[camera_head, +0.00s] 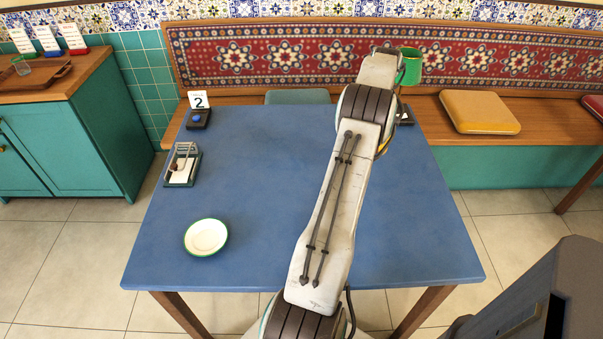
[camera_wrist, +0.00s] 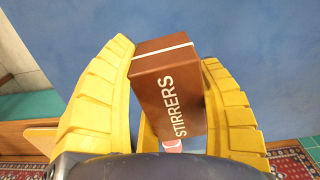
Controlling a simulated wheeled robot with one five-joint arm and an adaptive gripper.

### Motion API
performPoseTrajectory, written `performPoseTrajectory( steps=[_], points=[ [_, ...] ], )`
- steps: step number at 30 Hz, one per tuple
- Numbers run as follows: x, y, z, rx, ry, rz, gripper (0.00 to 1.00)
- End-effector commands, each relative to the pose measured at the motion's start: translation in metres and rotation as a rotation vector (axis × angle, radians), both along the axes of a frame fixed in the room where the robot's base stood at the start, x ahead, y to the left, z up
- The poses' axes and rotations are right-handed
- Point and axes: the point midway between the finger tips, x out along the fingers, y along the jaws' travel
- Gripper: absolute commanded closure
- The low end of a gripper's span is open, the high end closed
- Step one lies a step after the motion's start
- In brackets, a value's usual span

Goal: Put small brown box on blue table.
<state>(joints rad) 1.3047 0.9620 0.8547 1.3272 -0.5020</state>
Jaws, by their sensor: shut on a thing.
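The small brown box (camera_wrist: 165,90), marked "STIRRERS" with a white stripe near its top, shows in the wrist view. My gripper (camera_wrist: 166,52) is shut on it, with a ribbed yellow finger on each side. The blue table (camera_wrist: 240,30) fills the background behind the box. I cannot tell whether the box touches it. In the head view my arm reaches over the right part of the blue table (camera_head: 265,170). It hides the box and most of my gripper there; only a sliver of yellow shows beside the arm.
A white saucer (camera_head: 206,237) lies front left on the table. A napkin holder (camera_head: 182,165) and a number 2 sign (camera_head: 199,101) stand along its left edge. A green lamp (camera_head: 410,67) is at the back right. The table's middle is clear.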

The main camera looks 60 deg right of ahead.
Motion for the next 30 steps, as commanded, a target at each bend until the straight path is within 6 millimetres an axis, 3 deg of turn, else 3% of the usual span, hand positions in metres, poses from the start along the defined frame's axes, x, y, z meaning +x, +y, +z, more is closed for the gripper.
performPoseTrajectory(
  steps=[1,6,12,19,30],
  points=[
    [-0.019,-0.007,-0.002,0.000,0.000,-0.024,0.73],
    [-0.068,-0.021,-0.002,-0.001,0.000,-0.078,0.73],
    [-0.104,-0.028,-0.002,-0.001,0.000,-0.116,0.73],
    [-0.119,-0.030,-0.002,0.001,0.000,-0.133,0.73],
    [-0.115,-0.011,-0.016,0.001,0.000,-0.133,0.73]
  ],
)
